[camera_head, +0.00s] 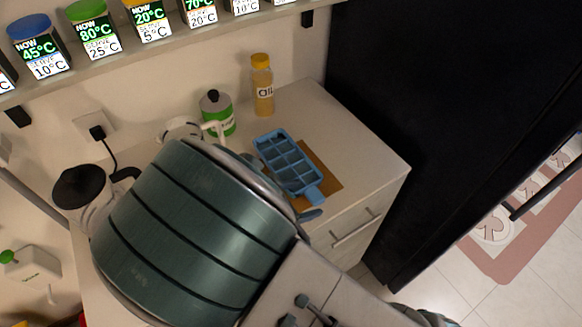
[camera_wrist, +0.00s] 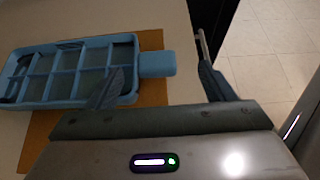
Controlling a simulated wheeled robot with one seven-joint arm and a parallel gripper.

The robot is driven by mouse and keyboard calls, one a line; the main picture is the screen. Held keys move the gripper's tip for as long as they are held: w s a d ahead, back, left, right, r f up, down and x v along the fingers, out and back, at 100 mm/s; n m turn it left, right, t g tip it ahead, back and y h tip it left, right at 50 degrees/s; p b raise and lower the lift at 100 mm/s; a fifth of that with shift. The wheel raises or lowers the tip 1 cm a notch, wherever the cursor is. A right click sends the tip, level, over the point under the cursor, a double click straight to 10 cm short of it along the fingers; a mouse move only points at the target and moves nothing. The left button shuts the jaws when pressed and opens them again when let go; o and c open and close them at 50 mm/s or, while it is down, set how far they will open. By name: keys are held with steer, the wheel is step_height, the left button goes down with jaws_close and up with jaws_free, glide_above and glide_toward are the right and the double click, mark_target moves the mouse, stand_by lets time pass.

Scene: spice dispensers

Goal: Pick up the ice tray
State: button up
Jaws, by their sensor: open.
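The blue ice tray (camera_head: 287,162) lies on a brown board on the white counter, with its tab handle pointing toward the front right. In the wrist view the ice tray (camera_wrist: 70,72) fills the upper left, its tab to the right. My gripper (camera_wrist: 160,85) is open, with one finger over the tray's right end and the other beyond the tab, over the counter's edge. The tab sits between the fingers in the picture; I cannot tell whether anything touches. In the head view my arm hides most of the gripper.
The brown board (camera_head: 322,171) lies under the tray. Behind stand an oil bottle (camera_head: 262,88) and a green-labelled canister (camera_head: 217,113). A kettle (camera_head: 82,188) is at left. A black fridge-like cabinet (camera_head: 400,110) borders the counter on the right. A shelf with spice dispensers (camera_head: 95,28) hangs above.

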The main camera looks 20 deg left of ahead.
mark_target(315, 192)
steer(key=x, duration=0.5)
steer(key=shift+w+a, duration=0.2)
steer(key=shift+w, duration=0.05)
steer(key=shift+r, duration=0.1)
steer(key=c, duration=1.5)
steer(key=shift+r, duration=0.2)
